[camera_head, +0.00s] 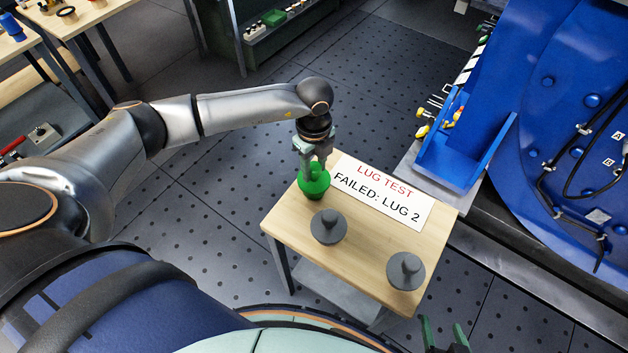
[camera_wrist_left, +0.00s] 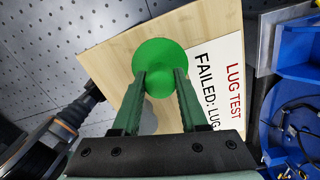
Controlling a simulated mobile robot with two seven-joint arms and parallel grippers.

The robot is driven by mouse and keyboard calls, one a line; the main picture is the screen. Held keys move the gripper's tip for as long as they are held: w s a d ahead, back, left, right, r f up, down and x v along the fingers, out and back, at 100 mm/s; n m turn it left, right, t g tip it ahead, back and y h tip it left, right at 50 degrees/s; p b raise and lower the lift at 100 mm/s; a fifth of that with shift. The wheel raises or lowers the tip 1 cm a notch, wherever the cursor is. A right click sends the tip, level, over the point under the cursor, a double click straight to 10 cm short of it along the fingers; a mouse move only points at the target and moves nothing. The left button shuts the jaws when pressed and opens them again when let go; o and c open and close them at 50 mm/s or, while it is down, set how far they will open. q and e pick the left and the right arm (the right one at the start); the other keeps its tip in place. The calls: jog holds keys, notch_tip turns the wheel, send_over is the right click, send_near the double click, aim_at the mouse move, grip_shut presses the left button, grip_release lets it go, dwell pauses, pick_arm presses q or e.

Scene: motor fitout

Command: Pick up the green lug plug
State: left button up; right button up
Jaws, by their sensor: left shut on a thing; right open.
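The green lug plug (camera_head: 314,184) is at the far left corner of the small wooden table (camera_head: 352,269). It has a round base and a knob on top. My left gripper (camera_head: 314,168) points down over it and is shut on its knob. In the left wrist view the green lug plug (camera_wrist_left: 160,57) shows its round base beyond the two fingertips (camera_wrist_left: 160,82), with the knob between them. I cannot tell whether the base touches the table. My right gripper (camera_head: 444,335) is open and empty at the bottom edge of the head view, below the table's near corner.
Two grey plugs (camera_head: 328,227) (camera_head: 406,271) stand on the table. A white sign (camera_head: 384,192) reading "LUG TEST FAILED: LUG 2" lies behind them. A blue bracket (camera_head: 460,150) and large blue housing (camera_head: 580,130) stand at right. Open floor lies left of the table.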

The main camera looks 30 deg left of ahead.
pick_arm(q)
grip_shut()
jog(key=shift+r, duration=0.1)
dwell(0.8)
jog(key=shift+r, duration=0.4)
notch_tip(320, 180, up, 2)
jog(key=shift+w+r+b, duration=0.1)
jog(key=shift+r+b, duration=0.1)
jog(key=shift+b, duration=0.2)
jog(key=s+d+r+b, duration=0.1)
jog(key=s+d+r, duration=0.1)
jog(key=d+r, duration=0.7)
jog(key=shift+s+d+r+b, duration=0.2)
jog(key=shift+d+r+b, duration=0.15)
jog(key=shift+d, duration=2.1)
